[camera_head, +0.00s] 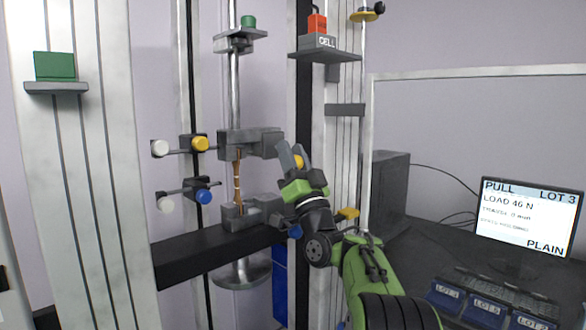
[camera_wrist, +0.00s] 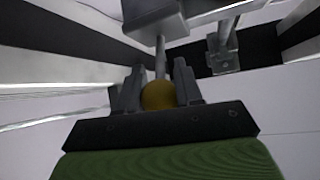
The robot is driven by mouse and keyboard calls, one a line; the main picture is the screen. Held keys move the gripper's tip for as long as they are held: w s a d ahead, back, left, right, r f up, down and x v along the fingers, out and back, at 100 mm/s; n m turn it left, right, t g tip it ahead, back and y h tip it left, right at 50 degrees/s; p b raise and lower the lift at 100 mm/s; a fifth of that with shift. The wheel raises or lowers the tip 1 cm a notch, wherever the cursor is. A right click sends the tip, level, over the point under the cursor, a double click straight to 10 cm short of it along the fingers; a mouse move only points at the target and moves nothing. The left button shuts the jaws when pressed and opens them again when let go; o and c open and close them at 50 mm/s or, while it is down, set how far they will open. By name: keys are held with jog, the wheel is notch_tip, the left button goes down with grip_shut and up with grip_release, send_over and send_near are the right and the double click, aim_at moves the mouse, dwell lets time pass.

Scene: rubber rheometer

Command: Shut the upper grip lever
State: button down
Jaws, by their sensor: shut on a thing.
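The upper grip (camera_head: 262,142) is a grey block on the machine's middle rod, with a brown strip specimen (camera_head: 237,180) hanging from it down to the lower grip (camera_head: 240,215). The upper grip lever has a yellow ball knob (camera_head: 299,162) to the right of the grip. My gripper (camera_head: 291,157) is at this knob, with its fingers on either side. In the wrist view my gripper (camera_wrist: 157,88) is shut on the yellow knob (camera_wrist: 158,96). The lever's thin rod (camera_wrist: 160,58) runs from the knob to a grey block (camera_wrist: 154,16). My fingers hide part of the knob.
A blue knob (camera_head: 295,231) sits below my wrist. Arms with white, yellow (camera_head: 200,143) and blue (camera_head: 204,197) knobs stand left of the specimen. A pale column (camera_head: 345,200) rises close behind my gripper. At right, a monitor (camera_head: 527,218) reads LOAD 46 N.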

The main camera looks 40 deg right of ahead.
jog(key=shift+f, duration=0.1)
dwell(0.5)
jog(key=c, duration=0.8)
grip_release()
jog(key=shift+o, duration=0.2)
jog(key=shift+h, duration=0.3)
